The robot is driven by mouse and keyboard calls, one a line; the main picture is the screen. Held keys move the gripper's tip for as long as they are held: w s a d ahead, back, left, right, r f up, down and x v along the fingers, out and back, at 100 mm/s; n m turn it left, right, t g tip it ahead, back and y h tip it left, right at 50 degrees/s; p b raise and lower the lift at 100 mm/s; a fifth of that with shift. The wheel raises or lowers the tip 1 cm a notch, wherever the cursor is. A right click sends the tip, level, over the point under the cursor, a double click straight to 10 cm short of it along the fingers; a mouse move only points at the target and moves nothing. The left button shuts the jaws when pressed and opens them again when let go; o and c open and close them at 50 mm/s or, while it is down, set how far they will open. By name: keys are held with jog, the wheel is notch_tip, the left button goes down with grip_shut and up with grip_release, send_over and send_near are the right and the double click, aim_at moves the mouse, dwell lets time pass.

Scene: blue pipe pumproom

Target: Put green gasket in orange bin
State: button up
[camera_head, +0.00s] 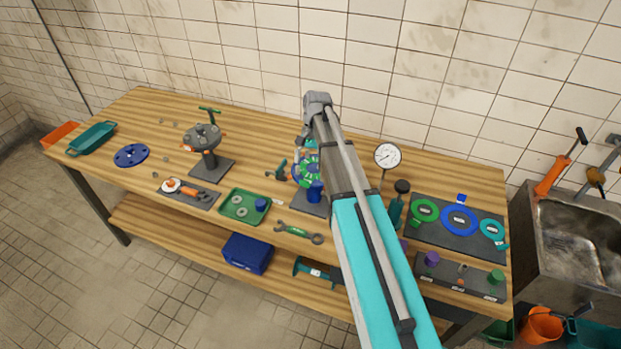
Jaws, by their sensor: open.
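A flat green ring, the green gasket (424,211), lies on a dark mat (445,241) at the right of the workbench, left of a larger blue ring (459,220) and a teal ring (492,229). An orange bin (59,135) is at the far left end of the bench, partly hidden by a teal tray. An orange bucket (541,326) also stands on the floor under the sink. My arm crosses the middle of the view, over the bench. I cannot make out my gripper; no fingertips show.
The wooden bench (150,182) also holds a teal tray (92,138), a blue flange (131,155), a grey valve stand (202,139), a green tray (244,206) and a dial gauge (388,156). A partly hidden blue-and-green flange assembly (307,172) stands beside my arm.

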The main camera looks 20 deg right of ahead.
aim_at(305, 181)
jog(key=shift+s+a+f+b, duration=0.1)
jog(key=shift+s+f+b, duration=0.1)
jog(key=shift+f, duration=0.15)
jog(key=shift+s+a+f+b, duration=0.1)
jog(key=shift+f+b, duration=0.1)
jog(key=shift+f, duration=0.1)
jog(key=shift+f, duration=0.1)
jog(key=shift+b+x, duration=2.4)
jog(key=shift+x, duration=0.05)
jog(key=shift+w, duration=0.15)
grip_shut()
